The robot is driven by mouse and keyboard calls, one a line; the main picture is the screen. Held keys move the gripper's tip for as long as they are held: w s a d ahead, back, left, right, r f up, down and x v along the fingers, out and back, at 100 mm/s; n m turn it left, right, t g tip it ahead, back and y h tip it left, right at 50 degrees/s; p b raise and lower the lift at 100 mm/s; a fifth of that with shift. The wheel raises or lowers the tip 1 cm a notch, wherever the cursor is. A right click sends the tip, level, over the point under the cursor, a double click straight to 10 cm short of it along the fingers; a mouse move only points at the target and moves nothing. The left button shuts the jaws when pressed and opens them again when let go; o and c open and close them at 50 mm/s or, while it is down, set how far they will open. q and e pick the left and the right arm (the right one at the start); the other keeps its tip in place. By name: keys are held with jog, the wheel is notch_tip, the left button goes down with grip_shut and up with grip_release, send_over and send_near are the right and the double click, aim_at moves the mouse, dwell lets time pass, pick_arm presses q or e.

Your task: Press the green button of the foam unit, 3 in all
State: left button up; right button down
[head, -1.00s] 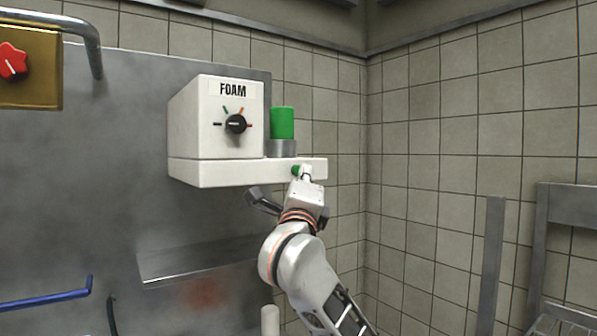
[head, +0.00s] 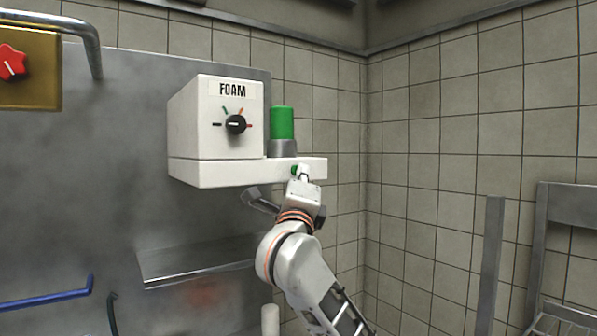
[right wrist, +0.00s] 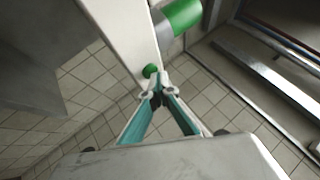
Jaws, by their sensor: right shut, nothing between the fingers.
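The foam unit (head: 216,115) is a white box labelled FOAM with a black dial, on a white base mounted on the wall panel. The small green button (head: 295,170) is on the front of the base, near its right end; it also shows in the right wrist view (right wrist: 150,71). My right gripper (head: 303,173) is shut and empty, its tips right by the button and partly covering it in the head view. In the right wrist view the closed fingertips (right wrist: 157,86) are just short of the button or touching it; I cannot tell which. My left gripper is out of view.
A green cylinder (head: 282,123) on a grey collar stands on the base above the button. A metal shelf (head: 195,262) is below the unit. A blue handle (head: 45,299) is at lower left.

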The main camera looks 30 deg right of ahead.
jog(key=shift+s, duration=0.1)
jog(key=shift+s+p, duration=0.55)
jog(key=shift+s, duration=0.2)
jog(key=s, duration=0.5)
jog(key=shift+d, duration=0.25)
dwell(1.8)
